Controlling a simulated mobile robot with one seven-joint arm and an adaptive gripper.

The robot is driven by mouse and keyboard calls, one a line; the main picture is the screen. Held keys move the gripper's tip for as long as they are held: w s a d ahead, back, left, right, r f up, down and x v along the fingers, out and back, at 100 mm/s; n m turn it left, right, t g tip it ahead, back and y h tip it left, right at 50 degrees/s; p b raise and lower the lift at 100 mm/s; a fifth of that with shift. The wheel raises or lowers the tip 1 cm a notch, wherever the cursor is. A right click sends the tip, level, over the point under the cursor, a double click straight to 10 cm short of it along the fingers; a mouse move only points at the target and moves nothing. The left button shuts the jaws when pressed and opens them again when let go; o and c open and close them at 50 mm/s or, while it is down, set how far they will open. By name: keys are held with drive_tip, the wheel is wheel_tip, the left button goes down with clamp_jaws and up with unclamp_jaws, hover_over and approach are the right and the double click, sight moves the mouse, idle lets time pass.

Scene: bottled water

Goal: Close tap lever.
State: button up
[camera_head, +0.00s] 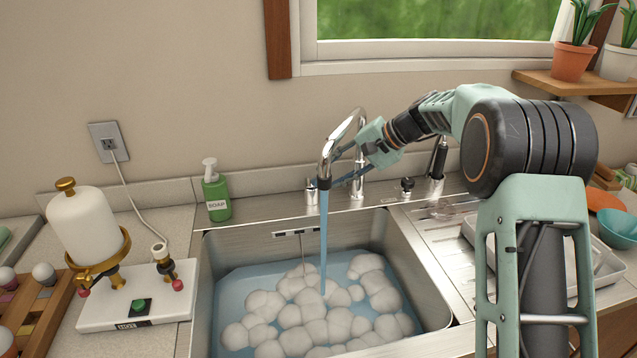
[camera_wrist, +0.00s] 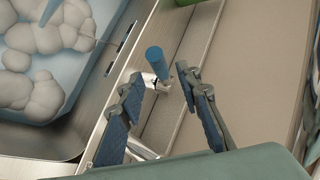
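The chrome tap (camera_head: 350,122) arches over the sink in the head view, and a blue stream of water (camera_head: 323,240) runs from its outlet. A chrome fitting (camera_head: 311,193) stands left of the spout's base.
The steel sink (camera_head: 215,285) holds blue water and white foam (camera_head: 300,315). A green soap bottle (camera_head: 216,197) stands on the counter to the left. A white dispenser stand (camera_head: 140,300) is farther left. The dish rack (camera_head: 600,265) is at right.

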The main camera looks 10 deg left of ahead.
sight(315, 182)
drive_tip(key=x, duration=0.6)
drive_tip(key=shift+w+a+f, duration=0.1)
drive_tip(key=shift+a+f, duration=0.05)
drive_tip(key=shift+c, duration=0.3)
clamp_jaws()
